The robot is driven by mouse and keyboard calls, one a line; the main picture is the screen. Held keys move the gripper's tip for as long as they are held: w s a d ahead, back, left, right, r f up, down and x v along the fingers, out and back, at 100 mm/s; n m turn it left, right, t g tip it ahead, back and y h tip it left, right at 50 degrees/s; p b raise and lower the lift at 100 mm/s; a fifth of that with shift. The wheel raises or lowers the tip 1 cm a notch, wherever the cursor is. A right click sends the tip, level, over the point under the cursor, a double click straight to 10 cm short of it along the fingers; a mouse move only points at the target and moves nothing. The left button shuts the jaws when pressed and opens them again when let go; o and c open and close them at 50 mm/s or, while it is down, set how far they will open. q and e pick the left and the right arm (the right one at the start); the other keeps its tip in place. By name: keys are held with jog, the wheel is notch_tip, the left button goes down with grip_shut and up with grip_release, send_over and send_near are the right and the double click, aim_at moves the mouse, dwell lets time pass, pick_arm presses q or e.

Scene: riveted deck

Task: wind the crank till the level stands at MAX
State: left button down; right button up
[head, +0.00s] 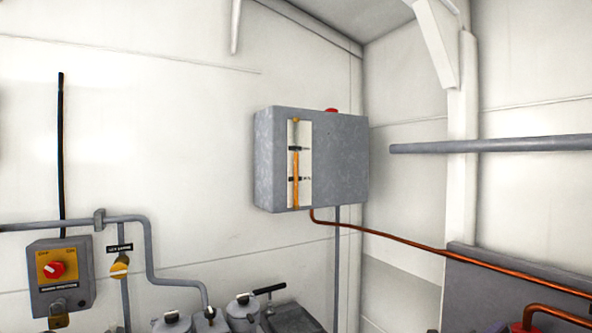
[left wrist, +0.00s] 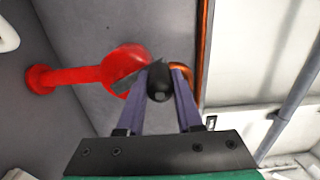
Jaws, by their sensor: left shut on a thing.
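My left gripper (left wrist: 161,76) is shut on the black crank knob (left wrist: 158,88), which sits between its two purple fingers in the left wrist view. A short grey crank arm (left wrist: 125,80) runs from the knob across a round red part (left wrist: 122,62). In the head view, a level gauge (head: 306,165) is set in the front of a grey wall tank (head: 341,165). Its orange column (head: 296,175) reaches up to about the upper black mark (head: 295,148). The mark labels are too small to read. Neither gripper shows in the head view.
A red pipe (left wrist: 65,78) joins the round red part. A copper pipe (head: 420,244) runs right from under the tank. A switch box (head: 75,290) with a red knob hangs at left. Grey-lidded containers (head: 243,306) stand at the bottom.

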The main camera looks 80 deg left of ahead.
pick_arm(q)
jog(key=shift+w+d+r, duration=0.2)
jog(key=shift+d+r, duration=0.25)
jog(key=shift+d, duration=0.15)
jog(key=d, duration=0.1)
jog(key=w+d, duration=0.1)
jog(key=d, duration=0.2)
jog(key=shift+w+d+f+b, duration=0.25)
jog(key=shift+w+f+b, duration=0.05)
jog(key=shift+b, duration=0.05)
jog(key=shift+r, duration=0.15)
